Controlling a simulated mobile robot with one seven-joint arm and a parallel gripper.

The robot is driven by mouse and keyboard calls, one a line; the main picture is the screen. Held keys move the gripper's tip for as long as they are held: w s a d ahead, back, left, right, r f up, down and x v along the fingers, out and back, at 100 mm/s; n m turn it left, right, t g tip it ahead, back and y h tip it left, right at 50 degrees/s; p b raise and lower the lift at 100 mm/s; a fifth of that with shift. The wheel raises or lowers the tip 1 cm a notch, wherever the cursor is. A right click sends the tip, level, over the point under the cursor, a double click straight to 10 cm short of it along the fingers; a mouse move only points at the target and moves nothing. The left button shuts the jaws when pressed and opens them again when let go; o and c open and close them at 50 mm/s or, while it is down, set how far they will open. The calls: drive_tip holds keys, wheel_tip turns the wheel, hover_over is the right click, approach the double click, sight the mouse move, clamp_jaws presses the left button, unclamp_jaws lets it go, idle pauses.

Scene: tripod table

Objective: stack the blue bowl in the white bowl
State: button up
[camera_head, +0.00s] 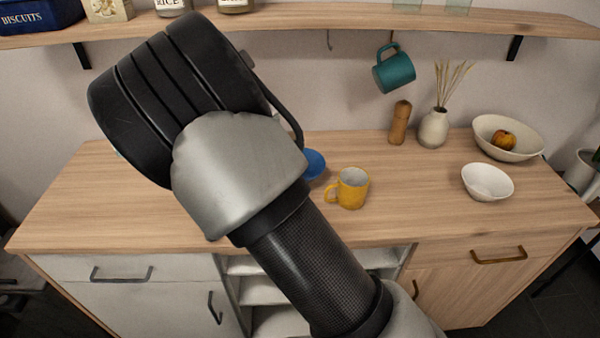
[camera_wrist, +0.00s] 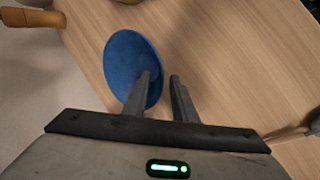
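The blue bowl (camera_head: 315,163) stands on the wooden counter in the head view, mostly hidden behind my arm. In the wrist view the blue bowl (camera_wrist: 122,58) is seen large, left of centre. My gripper (camera_wrist: 162,75) is open with a narrow gap. Its left finger overlaps the bowl and its right finger shows over bare wood, with the bowl's right rim between them. I cannot tell whether either finger touches it. In the head view my gripper is hidden by the arm. The white bowl (camera_head: 487,183) stands empty on the right of the counter.
A yellow mug (camera_head: 349,188) stands just right of the blue bowl. A teal mug (camera_head: 394,70) hangs above. Counter between the yellow mug and white bowl is clear.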

drive_tip(key=shift+x, duration=0.85)
clamp_jaws()
drive_tip(key=shift+r, duration=0.1)
